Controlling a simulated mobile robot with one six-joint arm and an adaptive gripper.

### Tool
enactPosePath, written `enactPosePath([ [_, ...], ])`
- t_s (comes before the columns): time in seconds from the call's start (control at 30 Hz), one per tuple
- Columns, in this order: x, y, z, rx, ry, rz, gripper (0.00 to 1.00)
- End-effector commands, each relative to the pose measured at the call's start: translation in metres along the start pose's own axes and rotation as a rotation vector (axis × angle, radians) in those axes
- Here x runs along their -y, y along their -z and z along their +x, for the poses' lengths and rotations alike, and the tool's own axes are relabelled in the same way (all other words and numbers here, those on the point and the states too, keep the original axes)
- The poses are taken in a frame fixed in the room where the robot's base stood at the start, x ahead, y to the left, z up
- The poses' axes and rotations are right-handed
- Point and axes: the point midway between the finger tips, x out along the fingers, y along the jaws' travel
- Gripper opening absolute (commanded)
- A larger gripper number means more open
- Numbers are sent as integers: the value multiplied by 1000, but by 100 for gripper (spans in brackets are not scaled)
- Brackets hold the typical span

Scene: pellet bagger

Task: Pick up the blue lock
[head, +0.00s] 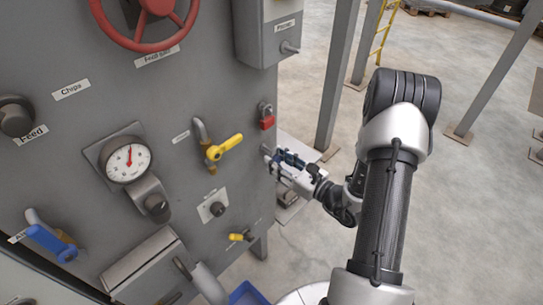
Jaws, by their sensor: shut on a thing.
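A small dark blue thing, apparently the blue lock (290,157), shows at the jaws of my gripper (281,163). My gripper is shut on it at the right edge of the grey machine panel, just below a red lock (267,121). The fingers hide part of the blue lock. I cannot tell whether it still touches the machine or the small ledge behind it.
The grey panel (165,90) carries a red handwheel (145,20), a gauge (128,163), a yellow valve handle (225,147) and a blue valve handle (50,241). A blue bin (247,293) is at the bottom. Grey posts (338,75) stand behind; open floor lies right.

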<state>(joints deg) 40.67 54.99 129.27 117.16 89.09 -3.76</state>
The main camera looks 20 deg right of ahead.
Motion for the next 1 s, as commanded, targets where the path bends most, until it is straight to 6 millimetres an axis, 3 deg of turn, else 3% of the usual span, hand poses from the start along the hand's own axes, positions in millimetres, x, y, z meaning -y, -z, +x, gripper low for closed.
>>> enactPosePath([
  [0.3,3,4,-87,0,10,2,10],
  [0.5,1,6,-125,0,5,1,10],
  [0.7,1,7,-145,0,3,0,10],
  [1.0,0,8,-150,0,0,-1,10],
])
